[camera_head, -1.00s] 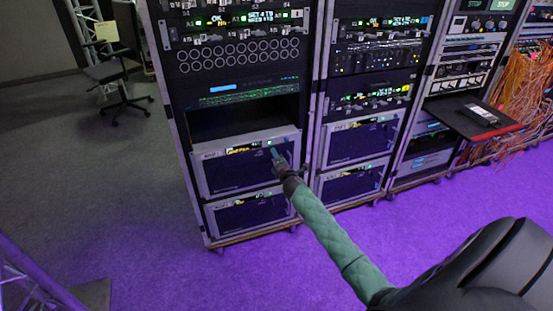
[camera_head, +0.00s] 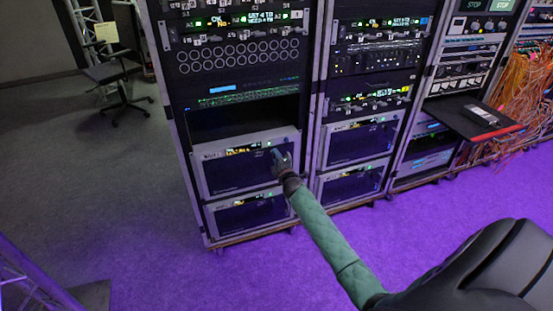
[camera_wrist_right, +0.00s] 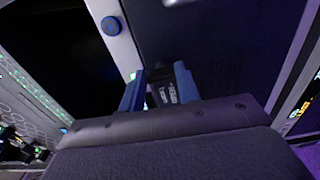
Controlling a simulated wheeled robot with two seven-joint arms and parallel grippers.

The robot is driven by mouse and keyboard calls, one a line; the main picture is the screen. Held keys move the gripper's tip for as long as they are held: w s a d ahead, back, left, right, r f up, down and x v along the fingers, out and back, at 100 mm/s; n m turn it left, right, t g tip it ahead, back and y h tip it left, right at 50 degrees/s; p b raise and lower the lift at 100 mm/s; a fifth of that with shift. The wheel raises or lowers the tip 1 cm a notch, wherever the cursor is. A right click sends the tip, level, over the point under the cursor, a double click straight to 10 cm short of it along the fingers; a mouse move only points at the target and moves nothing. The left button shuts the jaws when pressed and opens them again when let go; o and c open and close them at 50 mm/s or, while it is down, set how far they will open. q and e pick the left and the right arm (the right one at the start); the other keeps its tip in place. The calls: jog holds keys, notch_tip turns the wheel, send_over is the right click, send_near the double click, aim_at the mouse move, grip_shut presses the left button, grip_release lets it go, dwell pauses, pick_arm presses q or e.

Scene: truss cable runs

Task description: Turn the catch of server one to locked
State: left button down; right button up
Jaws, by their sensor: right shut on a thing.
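In the head view, a grey-framed server unit (camera_head: 222,175) with a dark front and a small yellow-lit display (camera_head: 243,150) sits low in the left rack. Its label is too small to read. My right gripper (camera_head: 278,154) is at the upper right of its front. In the right wrist view, the blue fingers (camera_wrist_right: 158,78) are closed around a small dark part with white markings (camera_wrist_right: 166,93), likely the catch. The fingers hide most of it, so its position cannot be read. A round blue knob (camera_wrist_right: 111,25) shows beside the fingers on the pale frame. My left gripper is not in view.
A similar unit (camera_head: 245,215) sits directly below, and an open dark bay (camera_head: 240,120) is above. A second rack (camera_head: 355,150) stands close on the right. A black shelf (camera_head: 470,120) juts out farther right. The purple-lit floor in front is clear.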

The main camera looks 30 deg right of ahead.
jog(key=o, duration=1)
jog(key=shift+d, duration=0.1)
jog(key=shift+s, duration=0.1)
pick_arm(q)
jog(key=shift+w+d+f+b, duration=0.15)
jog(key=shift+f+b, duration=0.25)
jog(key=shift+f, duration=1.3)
pick_arm(e)
jog(key=shift+v, duration=3.8)
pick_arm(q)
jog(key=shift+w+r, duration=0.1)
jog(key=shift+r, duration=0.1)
